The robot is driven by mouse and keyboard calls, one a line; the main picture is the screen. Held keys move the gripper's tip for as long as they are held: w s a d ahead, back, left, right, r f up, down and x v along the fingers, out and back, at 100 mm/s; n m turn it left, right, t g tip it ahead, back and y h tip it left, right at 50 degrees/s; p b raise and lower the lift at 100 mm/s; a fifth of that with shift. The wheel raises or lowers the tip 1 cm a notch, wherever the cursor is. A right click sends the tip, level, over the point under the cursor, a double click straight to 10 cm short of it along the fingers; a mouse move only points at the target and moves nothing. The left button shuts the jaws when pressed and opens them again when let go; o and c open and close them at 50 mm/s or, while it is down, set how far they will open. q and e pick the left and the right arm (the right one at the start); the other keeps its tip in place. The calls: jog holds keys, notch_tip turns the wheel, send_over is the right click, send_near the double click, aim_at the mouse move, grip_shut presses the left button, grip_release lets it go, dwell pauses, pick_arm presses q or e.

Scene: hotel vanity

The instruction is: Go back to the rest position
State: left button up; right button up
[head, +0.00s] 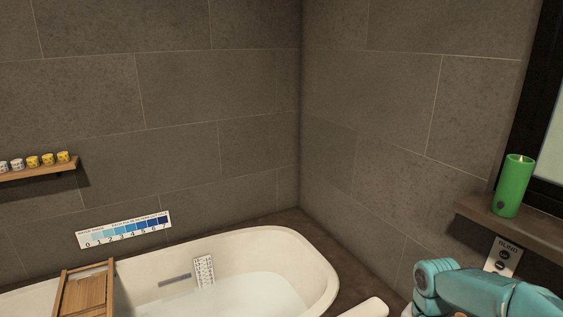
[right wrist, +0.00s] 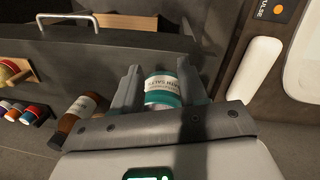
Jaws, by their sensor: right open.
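My right gripper (right wrist: 160,72) shows in the right wrist view with its two grey fingers apart. A teal-and-white jar (right wrist: 163,88) with a label that seems to end in "SALTS" appears between the fingers. I cannot tell whether it lies between them or beyond them. In the head view, part of my teal right arm (head: 480,290) comes in at the bottom right, and its gripper is out of that picture. My left gripper is in neither view.
In the head view, a white bathtub (head: 318,255) carries a wooden tray (head: 84,294). A green candle (head: 514,186) stands on the right ledge (head: 470,212).

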jog(key=s+a+f+n+y, duration=0.2)
jog(key=s+a+f, duration=0.1)
jog(key=a+f, duration=0.35)
jog(key=s+a+f+n+y, duration=0.1)
jog(key=s+a+f+n, duration=0.15)
jog(key=a+f, duration=0.4)
jog(key=s+a+f+n, duration=0.1)
jog(key=s+f, duration=0.1)
jog(key=s, duration=0.3)
jog(key=s+a+f+n+t+p, duration=0.1)
jog(key=s+a+f, duration=0.1)
jog(key=s, duration=0.3)
jog(key=s+a+f+n+y, duration=0.1)
jog(key=s+a+f, duration=0.1)
jog(key=s+f, duration=0.1)
jog(key=shift+s+f+t, duration=0.3)
jog(key=shift+s, duration=0.6)
jog(key=shift+a, duration=0.1)
